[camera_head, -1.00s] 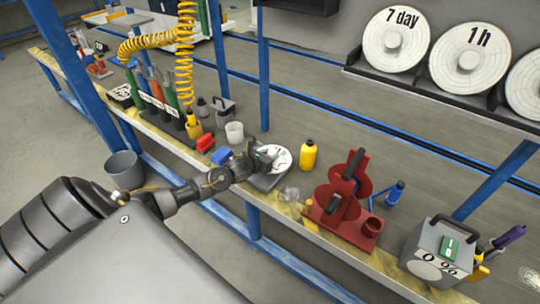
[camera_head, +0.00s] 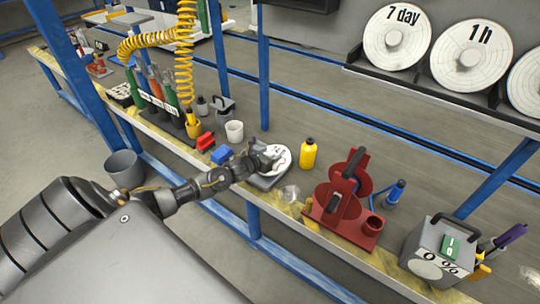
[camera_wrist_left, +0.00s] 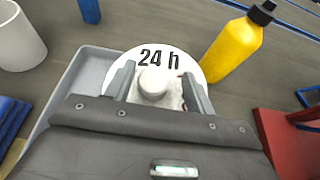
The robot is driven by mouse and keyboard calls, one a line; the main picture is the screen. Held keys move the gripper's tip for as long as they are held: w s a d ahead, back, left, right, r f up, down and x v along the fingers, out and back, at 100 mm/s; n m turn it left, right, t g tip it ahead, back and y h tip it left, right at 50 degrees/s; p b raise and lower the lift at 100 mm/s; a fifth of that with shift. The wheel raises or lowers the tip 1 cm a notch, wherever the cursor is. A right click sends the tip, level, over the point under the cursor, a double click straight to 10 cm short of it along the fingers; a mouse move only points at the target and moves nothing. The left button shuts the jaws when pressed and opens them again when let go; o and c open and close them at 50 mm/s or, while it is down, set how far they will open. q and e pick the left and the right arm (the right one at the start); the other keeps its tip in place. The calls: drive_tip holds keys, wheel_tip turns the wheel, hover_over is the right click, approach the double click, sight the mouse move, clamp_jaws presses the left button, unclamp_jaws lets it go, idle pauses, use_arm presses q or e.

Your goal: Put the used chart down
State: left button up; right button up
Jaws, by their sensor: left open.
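The used chart (camera_head: 283,157) is a white disc with a pale round hub, lying on a grey tray (camera_head: 262,183) on the bench. In the left wrist view the chart (camera_wrist_left: 181,58) reads "24 h" and the tray (camera_wrist_left: 84,66) shows to its left. My left gripper (camera_head: 270,158) is over the chart. In the left wrist view its two fingers (camera_wrist_left: 157,88) stand apart on either side of the hub (camera_wrist_left: 153,82), open; contact with the hub cannot be told. My right gripper is not in view.
A yellow bottle (camera_head: 308,154) stands just right of the chart. A red stand (camera_head: 343,205) is further right. A blue block (camera_head: 221,154) and a white cup (camera_head: 234,131) are to the left. Charts marked "7 day" (camera_head: 408,22) and "1 h" (camera_head: 479,37) sit on the back rack.

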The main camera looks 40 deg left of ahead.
use_arm(q)
drive_tip(key=shift+r, duration=0.25)
drive_tip(key=shift+s+r+p, duration=0.15)
drive_tip(key=shift+r+p, duration=0.4)
drive_tip(key=shift+p, duration=0.15)
drive_tip(key=v, duration=1.2)
drive_tip(key=s+d+f+n+g, duration=0.2)
drive_tip(key=s+d+f+n, duration=0.25)
drive_tip(key=f+n, duration=0.35)
drive_tip(key=s+d+f+n+g, duration=0.2)
drive_tip(key=s+d+f+n, duration=0.4)
drive_tip(key=n, duration=0.5)
drive_tip(key=s+d+f+n+g, duration=0.3)
drive_tip(key=s+f+n, duration=0.4)
drive_tip(key=s+f, duration=0.2)
drive_tip(key=s+d+f+n+g, duration=0.4)
drive_tip(key=s+f+n, duration=0.3)
drive_tip(key=s+f, duration=0.3)
drive_tip(key=shift+s+f+n+g+p, duration=0.3)
drive_tip(key=shift+f+p, duration=0.15)
drive_tip(key=shift+f, duration=0.25)
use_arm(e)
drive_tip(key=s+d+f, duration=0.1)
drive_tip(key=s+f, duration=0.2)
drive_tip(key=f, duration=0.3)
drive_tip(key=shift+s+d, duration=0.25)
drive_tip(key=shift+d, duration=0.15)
